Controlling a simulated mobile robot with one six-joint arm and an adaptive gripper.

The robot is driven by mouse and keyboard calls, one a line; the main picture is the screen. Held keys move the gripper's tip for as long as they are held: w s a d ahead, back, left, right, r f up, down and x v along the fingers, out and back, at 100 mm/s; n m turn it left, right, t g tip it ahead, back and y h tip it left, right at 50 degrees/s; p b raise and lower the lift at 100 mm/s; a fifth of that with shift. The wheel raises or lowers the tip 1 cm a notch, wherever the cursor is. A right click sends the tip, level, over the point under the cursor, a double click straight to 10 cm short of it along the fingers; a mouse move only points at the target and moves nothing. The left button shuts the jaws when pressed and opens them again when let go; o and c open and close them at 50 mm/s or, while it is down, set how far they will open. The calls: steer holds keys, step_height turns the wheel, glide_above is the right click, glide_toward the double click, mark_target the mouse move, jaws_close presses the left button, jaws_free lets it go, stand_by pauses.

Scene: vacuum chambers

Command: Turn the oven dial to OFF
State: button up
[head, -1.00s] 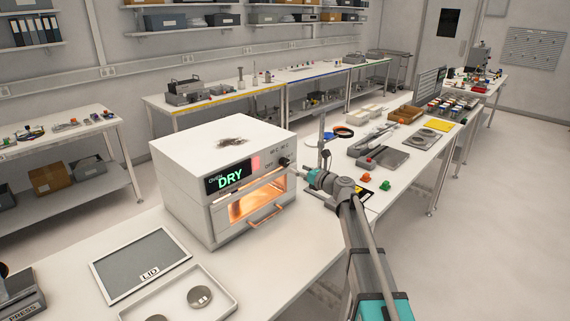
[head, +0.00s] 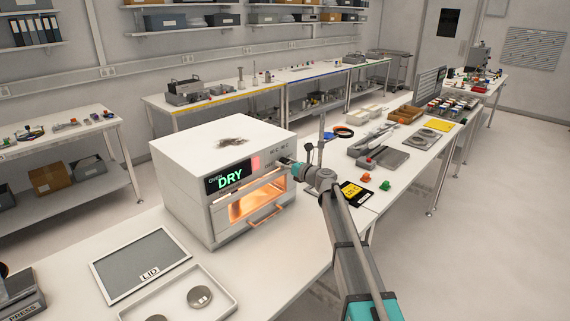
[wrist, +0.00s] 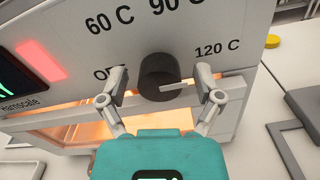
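The oven (head: 195,155) stands on the white table, with a lit orange window and a green DRY display. In the wrist view its round black dial (wrist: 158,72) sits on the front panel among the marks OFF, 60 C, 90 C and 120 C. A pale pointer on the dial points right, toward the 120 C side. OFF is at the dial's left, partly covered by a finger. My gripper (wrist: 163,86) is open, with one finger on each side of the dial; a gap shows at the left, and contact at the right is unclear. In the head view my gripper (head: 288,163) hides the dial.
The oven's door handle (head: 265,216) sticks out below the dial. A LID panel (head: 142,263) and a tray (head: 228,296) lie at the front left of the table.

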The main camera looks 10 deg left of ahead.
steer(key=c, duration=1.1)
steer(key=shift+o, duration=0.2)
